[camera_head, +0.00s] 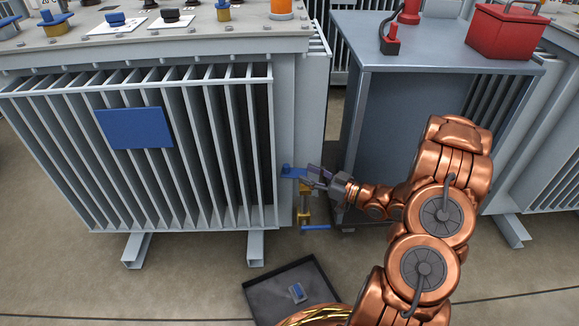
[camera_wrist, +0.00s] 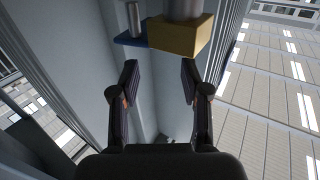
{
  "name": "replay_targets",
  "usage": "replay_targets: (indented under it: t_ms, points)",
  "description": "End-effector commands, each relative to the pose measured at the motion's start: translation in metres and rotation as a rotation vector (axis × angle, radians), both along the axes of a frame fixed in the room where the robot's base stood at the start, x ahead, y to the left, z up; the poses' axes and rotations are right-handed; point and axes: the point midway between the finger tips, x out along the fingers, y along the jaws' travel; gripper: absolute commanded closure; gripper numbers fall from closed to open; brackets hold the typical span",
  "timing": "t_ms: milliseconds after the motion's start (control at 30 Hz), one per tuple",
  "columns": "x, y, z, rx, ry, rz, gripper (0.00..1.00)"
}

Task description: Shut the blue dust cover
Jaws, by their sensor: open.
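A small flat blue piece (camera_head: 293,171), which looks like the dust cover, sticks out from the transformer's right side above a brass valve (camera_head: 304,205). My gripper (camera_head: 311,175) is just right of the blue piece with its fingers pointing at it. In the wrist view my gripper (camera_wrist: 159,68) is open, with nothing between its fingers. There a blue plate (camera_wrist: 130,40) and a brass block (camera_wrist: 180,36) lie ahead of the fingertips, apart from them. I cannot tell whether the fingers touch the blue piece in the head view.
The grey finned transformer (camera_head: 283,110) carries a blue plate (camera_head: 135,128). A blue bar (camera_head: 315,227) sits low by the valve. A grey cabinet (camera_head: 410,110) with a red toolbox (camera_head: 505,32) stands close on the right. A dark tray (camera_head: 262,300) lies on the floor.

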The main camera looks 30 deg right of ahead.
Motion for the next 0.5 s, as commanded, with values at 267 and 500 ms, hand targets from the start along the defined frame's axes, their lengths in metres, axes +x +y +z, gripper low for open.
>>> replay_targets:
  t_ms: [267, 500]
  points:
    - [0.027, 0.02, -0.002, 0.0, -0.002, 0.002, 0.54]
    - [0.046, 0.033, -0.001, 0.0, -0.001, 0.002, 0.54]
